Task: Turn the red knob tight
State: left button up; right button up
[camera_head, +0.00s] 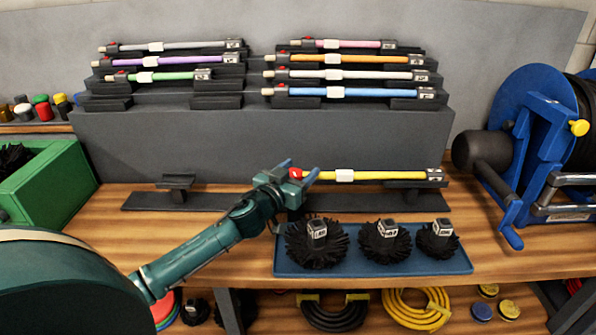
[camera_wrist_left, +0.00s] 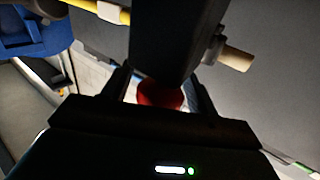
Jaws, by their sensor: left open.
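The red knob (camera_head: 296,174) sits at the left end of the yellow rod (camera_head: 390,175), which lies level on a dark stand on the wooden bench. My left gripper (camera_head: 298,169) is at the knob, with its fingers open. In the left wrist view the red knob (camera_wrist_left: 160,94) shows between the two fingers (camera_wrist_left: 161,95), partly hidden by a dark block in front of it. I cannot tell whether either finger touches it. My right gripper is not in view.
A blue tray (camera_head: 290,267) with several black brushes lies just in front. A grey stepped rack (camera_head: 250,138) with coloured rods stands behind. A blue reel (camera_head: 540,125) is at the right, a green bin (camera_head: 60,190) at the left. Bare bench lies left of the gripper.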

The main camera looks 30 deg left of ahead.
pick_arm(q)
jog(key=shift+c, duration=0.5)
jog(key=c, duration=0.9)
jog(key=shift+o, duration=0.2)
jog(key=shift+d+r+m+h+p, duration=0.15)
jog(key=shift+m+h+p, duration=0.65)
jog(key=shift+h, duration=0.7)
jog(key=shift+m+h, duration=0.4)
jog(key=shift+d+m+g+h, duration=0.2)
jog(key=shift+m+g+h, duration=0.15)
jog(key=shift+h, duration=0.25)
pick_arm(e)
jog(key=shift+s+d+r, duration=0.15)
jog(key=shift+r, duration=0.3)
pick_arm(q)
jog(key=o, duration=1)
jog(key=shift+c, duration=0.2)
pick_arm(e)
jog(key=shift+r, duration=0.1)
